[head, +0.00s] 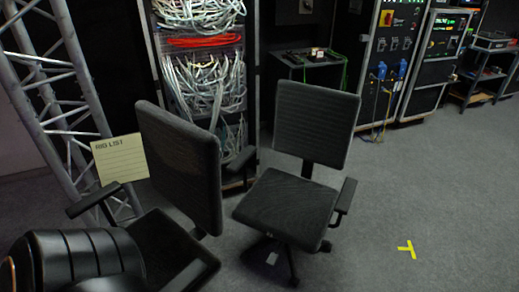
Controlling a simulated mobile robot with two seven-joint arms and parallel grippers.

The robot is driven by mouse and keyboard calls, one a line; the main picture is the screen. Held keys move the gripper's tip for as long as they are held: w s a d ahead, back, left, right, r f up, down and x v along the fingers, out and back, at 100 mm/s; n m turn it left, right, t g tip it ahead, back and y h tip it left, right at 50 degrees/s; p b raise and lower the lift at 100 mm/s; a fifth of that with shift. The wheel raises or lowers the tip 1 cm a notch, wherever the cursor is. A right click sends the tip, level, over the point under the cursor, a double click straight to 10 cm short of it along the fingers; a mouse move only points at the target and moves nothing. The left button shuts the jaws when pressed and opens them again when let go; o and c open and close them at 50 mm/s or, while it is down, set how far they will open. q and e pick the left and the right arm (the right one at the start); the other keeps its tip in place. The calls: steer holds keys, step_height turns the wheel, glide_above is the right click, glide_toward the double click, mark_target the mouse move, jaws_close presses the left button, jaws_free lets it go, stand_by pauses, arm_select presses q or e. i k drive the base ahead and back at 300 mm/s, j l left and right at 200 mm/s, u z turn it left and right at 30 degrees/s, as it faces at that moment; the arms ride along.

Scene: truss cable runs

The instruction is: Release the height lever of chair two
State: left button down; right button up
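Two dark office chairs stand on the grey carpet. The right chair (277,212) has its seat facing me and its backrest behind. The left chair (182,160) is turned, with its backrest to the right of its seat. No number shows on either, so I cannot tell which is chair two. A small light grey tab (272,258) shows below the front of the right chair's seat; I cannot tell whether it is the height lever. No lever is clear on the left chair. Neither of my grippers is in view.
A metal truss (62,90) with a "RIG LIST" note (120,159) stands at left. A cable rack (205,65), a small table (318,58) and equipment cabinets (390,60) line the back. Open carpet lies right, with a yellow floor mark (407,249).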

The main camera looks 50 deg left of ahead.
mark_target(271, 261)
steer(key=i+u, duration=0.55)
steer(key=u, duration=0.2)
steer(key=i+l+u, duration=0.2)
steer(key=u, duration=0.2)
steer(key=i+l+u, duration=0.15)
steer(key=i+u, duration=0.15)
steer(key=i+l+u, duration=0.25)
